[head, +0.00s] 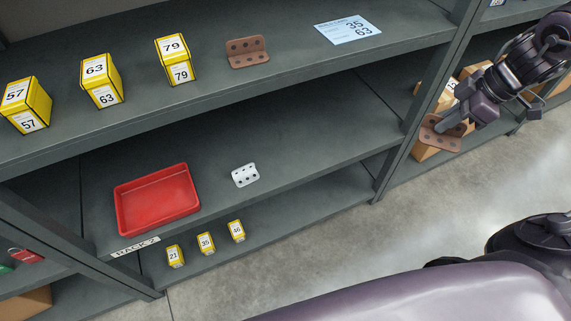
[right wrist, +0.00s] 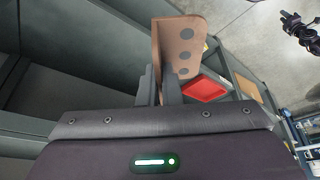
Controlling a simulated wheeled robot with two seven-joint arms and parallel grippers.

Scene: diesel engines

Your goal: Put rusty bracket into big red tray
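A rusty bracket (head: 434,136), brown with dark holes, is held in my right gripper (head: 452,119) at the right of the head view. In the right wrist view the bracket (right wrist: 181,46) stands up between the two shut fingers. The big red tray (head: 157,200) lies empty on the middle shelf, at lower left, well apart from the gripper. The tray also shows in the right wrist view (right wrist: 204,89), beyond the bracket. My left gripper is not in the head view; a dark arm end at the right wrist view's upper right is too small to read.
A second rusty bracket (head: 247,52) lies on the upper shelf beside several yellow numbered boxes (head: 101,81) and a blue label sheet (head: 348,30). Cardboard boxes (head: 432,146) stand behind the gripper. A shelf post (head: 409,130) stands between gripper and tray.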

